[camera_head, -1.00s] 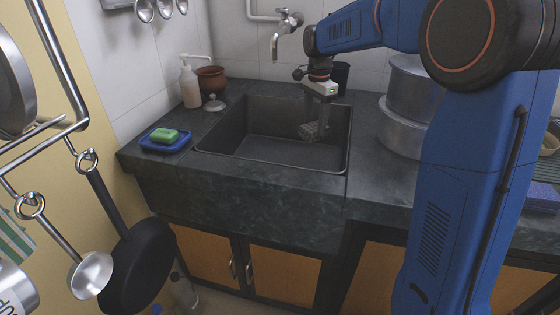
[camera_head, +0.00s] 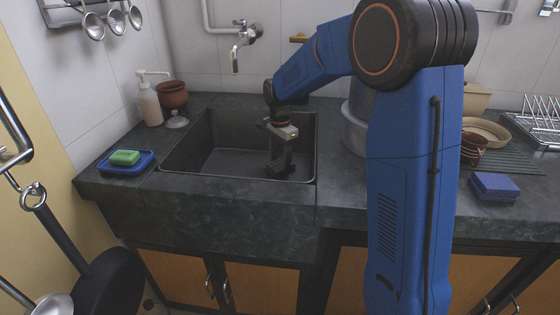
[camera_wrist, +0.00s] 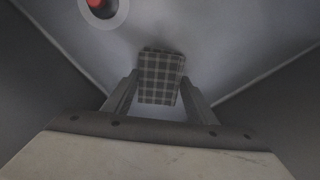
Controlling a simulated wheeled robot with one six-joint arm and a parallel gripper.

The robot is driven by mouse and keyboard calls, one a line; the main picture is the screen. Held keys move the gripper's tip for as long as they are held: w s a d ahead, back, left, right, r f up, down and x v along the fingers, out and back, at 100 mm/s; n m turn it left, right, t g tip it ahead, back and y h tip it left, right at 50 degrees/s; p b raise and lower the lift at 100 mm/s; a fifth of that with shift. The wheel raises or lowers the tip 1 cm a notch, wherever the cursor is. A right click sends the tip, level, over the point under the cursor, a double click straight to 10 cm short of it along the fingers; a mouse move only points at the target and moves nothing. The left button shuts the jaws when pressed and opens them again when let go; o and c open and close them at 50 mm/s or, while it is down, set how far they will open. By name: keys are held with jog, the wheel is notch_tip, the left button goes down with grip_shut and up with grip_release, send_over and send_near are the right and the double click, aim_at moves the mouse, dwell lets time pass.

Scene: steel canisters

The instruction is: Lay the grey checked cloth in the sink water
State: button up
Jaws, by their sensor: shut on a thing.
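The grey checked cloth (camera_wrist: 160,72) is a small folded piece between my two fingers in the wrist view. My gripper (camera_head: 278,155) is shut on it, inside the right part of the dark sink (camera_head: 178,163). In the head view the cloth (camera_head: 280,168) hangs below the gripper, low in the basin. I cannot tell whether it touches the water or the bottom. The water surface is hard to make out. A drain with a red middle (camera_wrist: 101,4) shows at the top left of the wrist view.
The tap (camera_head: 240,48) is on the wall behind the sink. A blue tray (camera_head: 127,165) with a green sponge (camera_head: 124,157), a soap bottle (camera_head: 150,103) and a brown pot (camera_head: 173,95) stand to the left. Metal pots (camera_head: 354,128) stand close to the right.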

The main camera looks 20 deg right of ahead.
aim_at(280, 164)
jog(key=shift+f, duration=0.15)
jog(key=o, duration=1)
jog(key=shift+o, duration=0.2)
notch_tip(280, 164, up, 12)
